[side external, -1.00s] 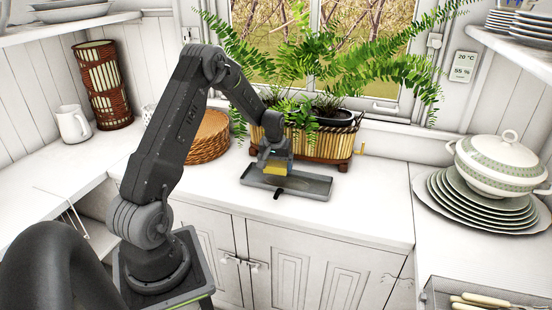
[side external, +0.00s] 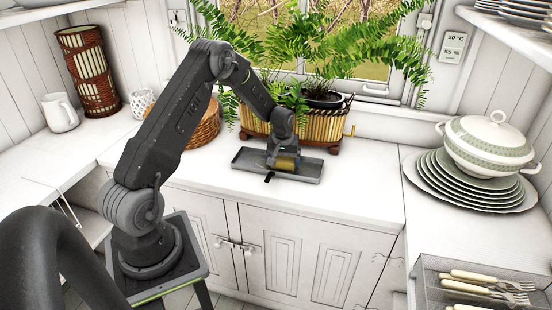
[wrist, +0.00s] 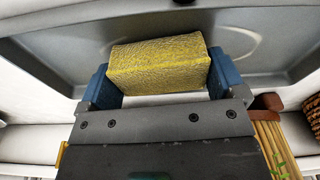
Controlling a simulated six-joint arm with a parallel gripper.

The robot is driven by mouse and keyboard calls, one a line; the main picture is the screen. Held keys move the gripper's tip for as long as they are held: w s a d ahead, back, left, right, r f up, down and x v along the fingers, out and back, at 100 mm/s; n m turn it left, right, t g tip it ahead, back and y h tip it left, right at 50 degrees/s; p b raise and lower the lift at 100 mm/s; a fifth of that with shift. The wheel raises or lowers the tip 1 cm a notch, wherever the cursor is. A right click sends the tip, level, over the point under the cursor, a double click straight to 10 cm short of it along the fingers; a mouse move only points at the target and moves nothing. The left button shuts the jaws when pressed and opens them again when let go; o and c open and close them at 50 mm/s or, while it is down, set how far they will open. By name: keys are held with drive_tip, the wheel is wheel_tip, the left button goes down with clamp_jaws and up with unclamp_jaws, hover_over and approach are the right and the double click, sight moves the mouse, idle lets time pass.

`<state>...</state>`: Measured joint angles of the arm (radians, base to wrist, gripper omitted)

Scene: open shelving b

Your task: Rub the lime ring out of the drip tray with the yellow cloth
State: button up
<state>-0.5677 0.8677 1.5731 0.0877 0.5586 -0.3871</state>
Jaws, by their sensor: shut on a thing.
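The grey drip tray (side external: 245,157) lies on the white counter in front of the planter. My gripper (side external: 285,159) is over the right half of the tray, shut on the yellow cloth (wrist: 158,62), a folded block held between blue fingertips. The cloth also shows low in the tray in the side view (side external: 287,164); I cannot tell whether it touches the floor of the tray. In the wrist view the tray (wrist: 60,50) spreads beyond the cloth, and a pale curved lime ring (wrist: 243,36) shows beside and beyond the cloth, partly hidden by it.
A bamboo planter (side external: 322,126) with ferns stands close behind the tray. A wicker basket (side external: 207,127) is to its left. A stack of plates (side external: 470,182) with a tureen (side external: 488,138) stands on the right counter. A cutlery tray (side external: 430,290) is at lower right. Counter right of the tray is clear.

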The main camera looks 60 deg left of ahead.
drive_tip(key=shift+w+d, duration=0.6)
drive_tip(key=shift+d, duration=0.05)
drive_tip(key=shift+s+a, duration=2.65)
drive_tip(key=shift+s, duration=0.05)
drive_tip(key=shift+w+d, duration=2.6)
drive_tip(key=shift+s+a, duration=2.5)
drive_tip(key=shift+s+a+r, duration=0.15)
drive_tip(key=shift+a, duration=0.05)
wheel_tip(320, 180, up, 8)
